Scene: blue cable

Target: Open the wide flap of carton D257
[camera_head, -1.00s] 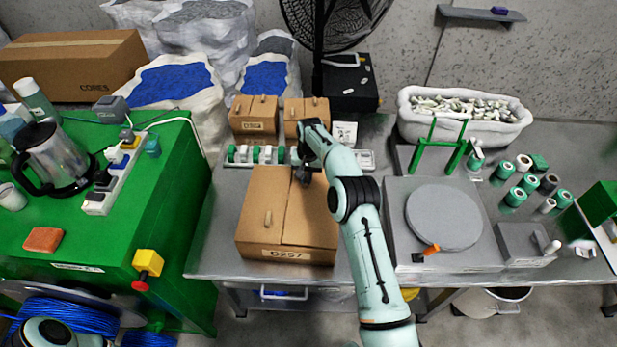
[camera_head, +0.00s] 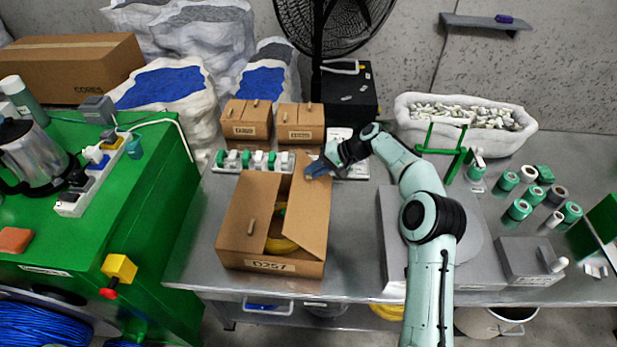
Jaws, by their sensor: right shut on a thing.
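Carton D257 (camera_head: 271,265) is a brown box on the grey metal table, with its label on the front. Its wide flap (camera_head: 310,218), on the right, is tilted up and leaves a gap. Through the gap a yellow thing (camera_head: 281,244) shows inside. The narrow left flap (camera_head: 246,215) lies flat, with a small handle on it. My right gripper (camera_head: 316,170) is at the far upper edge of the wide flap and is shut on it. The exact grip is hidden by the fingers. My left gripper is not in view.
Two small cartons (camera_head: 247,119) (camera_head: 301,122) and a strip of green and white items (camera_head: 250,161) stand behind. A grey round-topped device (camera_head: 390,245) stands to the right, under my right arm. The green bench (camera_head: 150,215) is at the left.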

